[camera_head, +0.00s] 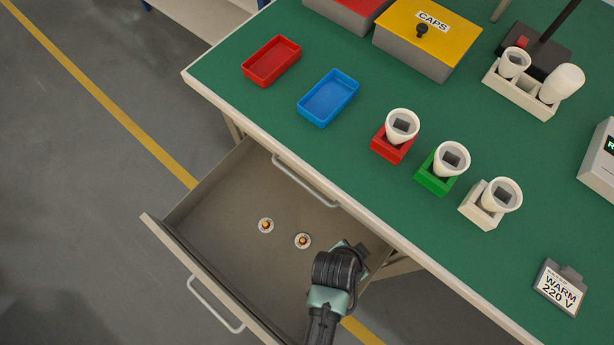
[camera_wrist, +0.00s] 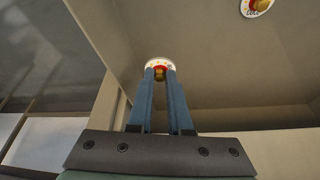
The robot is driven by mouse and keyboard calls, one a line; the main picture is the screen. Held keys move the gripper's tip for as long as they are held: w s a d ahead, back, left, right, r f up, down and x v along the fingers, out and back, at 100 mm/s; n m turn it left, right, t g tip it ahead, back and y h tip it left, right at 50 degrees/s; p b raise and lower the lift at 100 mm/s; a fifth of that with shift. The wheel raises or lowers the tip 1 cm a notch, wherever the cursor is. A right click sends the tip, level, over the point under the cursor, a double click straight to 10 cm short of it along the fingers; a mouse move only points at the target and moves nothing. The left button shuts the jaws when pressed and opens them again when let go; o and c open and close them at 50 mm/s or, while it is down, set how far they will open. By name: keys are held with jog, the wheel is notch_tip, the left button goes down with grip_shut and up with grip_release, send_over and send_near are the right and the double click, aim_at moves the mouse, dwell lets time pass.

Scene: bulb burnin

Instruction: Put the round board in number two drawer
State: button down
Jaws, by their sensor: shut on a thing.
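An open grey drawer (camera_head: 215,205) extends from under the bench; no number shows on it. My gripper (camera_wrist: 160,76) is shut on the middle of a round board (camera_wrist: 158,63). Another round board (camera_wrist: 257,6) shows at the wrist view's top right. In the head view, my gripper is over the drawer's right part and its fingertips and the held board are hidden. I cannot tell whether the held board touches the floor.
A handle (camera_head: 305,181) sits at the bench edge above the open drawer. The green bench (camera_head: 330,150) carries a red tray (camera_head: 271,61), a blue tray (camera_head: 328,97), a yellow-lidded CAPS box (camera_head: 428,38) and several white bulb-like pieces in holders. The drawer's left floor is free.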

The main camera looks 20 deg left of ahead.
notch_tip(320, 180, down, 2)
jog(key=shift+d, duration=0.1)
jog(key=shift+f+b, duration=0.2)
jog(key=shift+b, duration=0.15)
jog(key=b, duration=0.2)
send_over(302, 214)
jog(key=s, duration=0.2)
jog(key=shift+w+d, duration=0.1)
jog(key=shift+w, duration=0.15)
jog(key=f, duration=0.1)
jog(key=a+f+b, duration=0.1)
jog(key=shift+w+f+b, duration=0.15)
jog(key=shift+f+b, duration=0.15)
jog(key=shift+f, duration=0.35)
jog(key=shift+f, duration=0.25)
jog(key=c, duration=0.8)
grip_release()
jog(key=shift+r, duration=0.1)
jog(key=shift+c, duration=0.2)
